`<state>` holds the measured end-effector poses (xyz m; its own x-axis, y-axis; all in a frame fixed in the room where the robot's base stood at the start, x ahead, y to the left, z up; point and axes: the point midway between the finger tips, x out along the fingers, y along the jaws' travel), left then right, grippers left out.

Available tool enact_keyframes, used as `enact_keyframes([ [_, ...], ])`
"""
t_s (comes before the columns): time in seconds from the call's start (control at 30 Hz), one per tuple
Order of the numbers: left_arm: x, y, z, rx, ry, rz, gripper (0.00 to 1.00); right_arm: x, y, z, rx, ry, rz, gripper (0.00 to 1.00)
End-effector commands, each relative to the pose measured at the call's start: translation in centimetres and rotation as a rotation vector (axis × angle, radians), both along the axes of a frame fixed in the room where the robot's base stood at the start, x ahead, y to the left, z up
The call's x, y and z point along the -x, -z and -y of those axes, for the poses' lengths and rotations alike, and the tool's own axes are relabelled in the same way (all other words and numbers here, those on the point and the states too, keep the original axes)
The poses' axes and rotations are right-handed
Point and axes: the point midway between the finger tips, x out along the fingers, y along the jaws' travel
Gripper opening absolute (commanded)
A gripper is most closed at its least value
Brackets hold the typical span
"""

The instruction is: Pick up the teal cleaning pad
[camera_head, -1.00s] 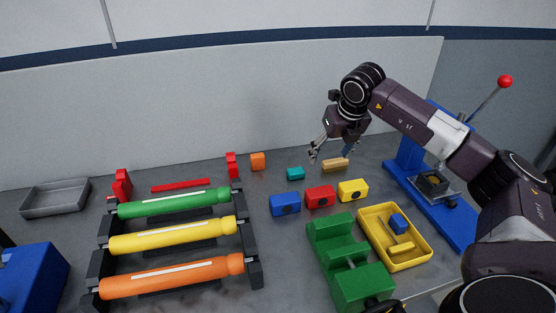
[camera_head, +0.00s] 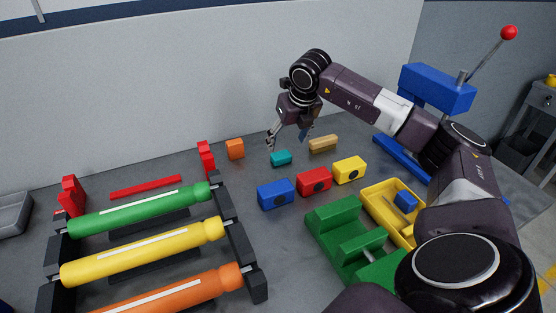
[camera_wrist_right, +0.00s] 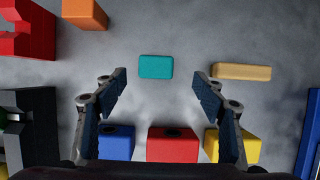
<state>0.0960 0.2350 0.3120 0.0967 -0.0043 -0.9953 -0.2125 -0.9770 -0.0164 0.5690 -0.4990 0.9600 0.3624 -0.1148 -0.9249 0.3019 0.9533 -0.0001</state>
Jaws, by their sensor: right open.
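The teal cleaning pad (camera_head: 281,158) is a small flat block lying on the grey table, between the orange block and the tan block. In the right wrist view the teal pad (camera_wrist_right: 156,66) lies ahead of the fingertips, roughly centred between them and touching neither. My right gripper (camera_head: 289,141) is above the table close over the pad, pointing down. In the wrist view my right gripper (camera_wrist_right: 160,82) has its fingers wide apart with nothing between them. My left gripper is not in view.
An orange block (camera_head: 235,149) and a tan block (camera_head: 323,144) flank the pad. Blue (camera_head: 276,194), red (camera_head: 314,181) and yellow (camera_head: 349,170) blocks stand in front. A green fixture (camera_head: 345,235), a yellow tray (camera_head: 375,200) and a rack of coloured rollers (camera_head: 138,243) are nearer.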

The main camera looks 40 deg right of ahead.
Motion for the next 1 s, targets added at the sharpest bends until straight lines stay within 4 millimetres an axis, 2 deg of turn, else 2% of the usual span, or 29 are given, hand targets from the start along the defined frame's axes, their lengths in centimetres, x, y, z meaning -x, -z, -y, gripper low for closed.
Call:
enact_keyframes([
  [0.43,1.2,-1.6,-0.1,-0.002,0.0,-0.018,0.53,-2.2,5.4,-0.2,-0.002,0.002,-0.004,0.64],
  [0.77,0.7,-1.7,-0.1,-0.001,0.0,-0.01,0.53,-2.5,6.1,0.0,0.001,0.0,0.0,0.64],
  [1.0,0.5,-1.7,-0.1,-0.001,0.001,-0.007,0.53,-2.5,6.1,0.0,0.001,0.0,0.0,0.37],
])
